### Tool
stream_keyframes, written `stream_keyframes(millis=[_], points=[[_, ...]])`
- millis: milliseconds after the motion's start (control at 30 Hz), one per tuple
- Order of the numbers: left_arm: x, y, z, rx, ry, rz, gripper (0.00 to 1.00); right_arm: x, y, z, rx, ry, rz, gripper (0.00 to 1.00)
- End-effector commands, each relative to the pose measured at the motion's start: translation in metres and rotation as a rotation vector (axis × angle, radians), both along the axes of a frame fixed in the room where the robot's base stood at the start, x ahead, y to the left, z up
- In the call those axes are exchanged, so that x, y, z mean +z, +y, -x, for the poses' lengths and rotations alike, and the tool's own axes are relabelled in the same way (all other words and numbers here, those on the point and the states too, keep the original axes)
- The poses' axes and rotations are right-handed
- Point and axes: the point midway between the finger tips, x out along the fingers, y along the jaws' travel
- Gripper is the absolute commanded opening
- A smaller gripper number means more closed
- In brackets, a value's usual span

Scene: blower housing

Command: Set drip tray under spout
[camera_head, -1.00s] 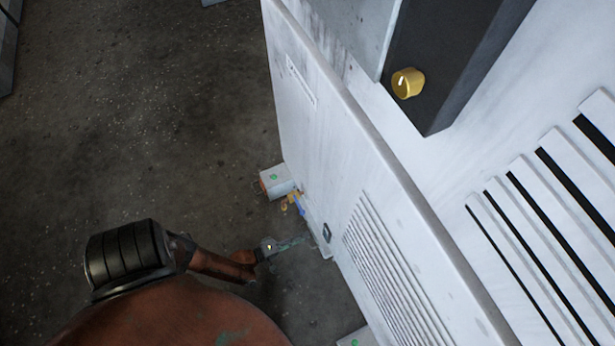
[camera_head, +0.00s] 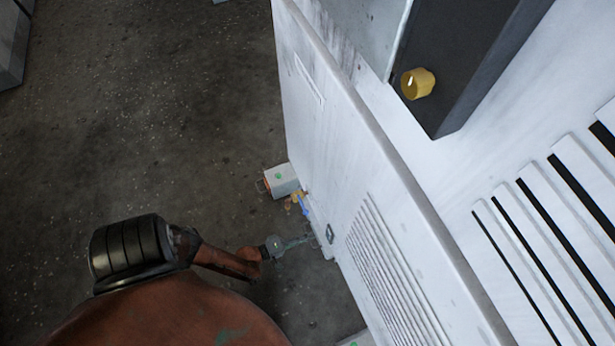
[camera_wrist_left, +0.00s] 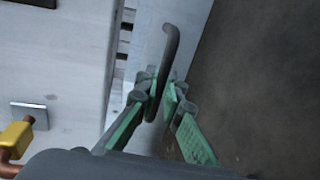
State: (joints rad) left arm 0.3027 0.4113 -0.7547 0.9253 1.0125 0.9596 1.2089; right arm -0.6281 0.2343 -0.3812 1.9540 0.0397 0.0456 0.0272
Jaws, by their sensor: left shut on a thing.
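My left gripper (camera_head: 308,239) is low beside the white housing (camera_head: 330,130), near its bottom edge. In the left wrist view its green-padded fingers (camera_wrist_left: 163,97) are shut on a dark curved handle (camera_wrist_left: 168,50). The handle stands in front of a pale grey surface (camera_wrist_left: 152,22); I cannot tell whether this is the drip tray. A small brass spout with a blue part (camera_head: 300,204) shows at the housing's foot, just beyond the gripper. A yellow fitting on a copper pipe (camera_wrist_left: 15,138) is at the left of the wrist view. My right gripper is not in view.
A yellow knob (camera_head: 418,83) sits on a dark box (camera_head: 460,70) above. The dark floor (camera_head: 150,120) left of the housing is largely clear.

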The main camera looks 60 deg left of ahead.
Motion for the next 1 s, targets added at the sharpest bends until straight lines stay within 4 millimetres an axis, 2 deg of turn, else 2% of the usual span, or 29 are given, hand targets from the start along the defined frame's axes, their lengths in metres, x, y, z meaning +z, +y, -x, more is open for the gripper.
stream_keyframes(millis=[267, 433, 567, 800, 1000], points=[[-0.001, 0.000, 0.001, 0.000, 0.001, 0.000, 0.00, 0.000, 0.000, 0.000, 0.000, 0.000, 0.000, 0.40], [-0.001, 0.001, 0.014, 0.001, 0.004, 0.000, 0.00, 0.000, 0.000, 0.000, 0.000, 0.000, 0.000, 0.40], [-0.002, 0.003, 0.040, 0.002, 0.006, 0.001, 0.00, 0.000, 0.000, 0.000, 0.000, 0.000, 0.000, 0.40], [-0.002, 0.007, 0.101, 0.002, 0.007, 0.000, 0.00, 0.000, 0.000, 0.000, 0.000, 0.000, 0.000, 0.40], [-0.001, 0.011, 0.142, 0.001, 0.005, 0.000, 0.00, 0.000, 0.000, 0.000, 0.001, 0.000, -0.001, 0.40]])
